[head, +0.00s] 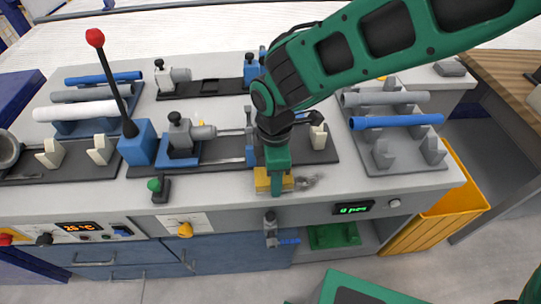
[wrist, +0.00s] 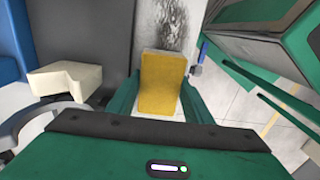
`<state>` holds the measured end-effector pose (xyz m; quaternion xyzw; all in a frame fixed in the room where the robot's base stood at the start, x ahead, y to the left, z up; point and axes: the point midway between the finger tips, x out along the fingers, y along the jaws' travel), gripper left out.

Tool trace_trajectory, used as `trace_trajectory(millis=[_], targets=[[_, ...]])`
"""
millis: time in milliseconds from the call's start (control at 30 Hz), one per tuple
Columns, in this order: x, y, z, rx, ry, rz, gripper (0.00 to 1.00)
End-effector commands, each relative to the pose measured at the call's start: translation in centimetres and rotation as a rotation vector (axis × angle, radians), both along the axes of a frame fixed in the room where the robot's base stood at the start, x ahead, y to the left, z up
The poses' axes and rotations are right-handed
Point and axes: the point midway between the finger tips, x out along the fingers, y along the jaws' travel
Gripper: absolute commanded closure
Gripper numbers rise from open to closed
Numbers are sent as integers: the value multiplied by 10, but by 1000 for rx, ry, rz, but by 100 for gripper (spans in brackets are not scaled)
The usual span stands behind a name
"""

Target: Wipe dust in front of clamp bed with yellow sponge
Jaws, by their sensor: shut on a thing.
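My gripper (head: 274,185) is shut on the yellow sponge (head: 262,180) at the front of the grey bench, in front of the clamp bed (head: 222,153). In the wrist view the sponge (wrist: 161,84) sits between the green fingers. A dark dust smudge (head: 305,182) lies on the bench top just right of the sponge. In the wrist view the dust (wrist: 172,25) spreads beyond the sponge's far end. Whether the sponge presses on the surface is hard to tell. My arm hides part of the clamp bed.
A rack with grey and blue pipes (head: 398,121) stands right of the clamp bed. A lever with a red knob (head: 95,38) rises at the left. A green button (head: 154,185) sits near the bench front. A yellow bin (head: 455,205) stands below the right end.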

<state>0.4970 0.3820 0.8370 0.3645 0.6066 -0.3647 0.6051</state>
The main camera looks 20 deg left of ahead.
Motion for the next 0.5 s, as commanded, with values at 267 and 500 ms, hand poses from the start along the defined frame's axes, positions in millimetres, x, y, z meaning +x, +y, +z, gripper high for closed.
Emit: trace_trajectory(millis=[267, 500], targets=[[1, -2, 33, 1, -2, -3, 75], [3, -4, 55, 2, -2, -7, 75]])
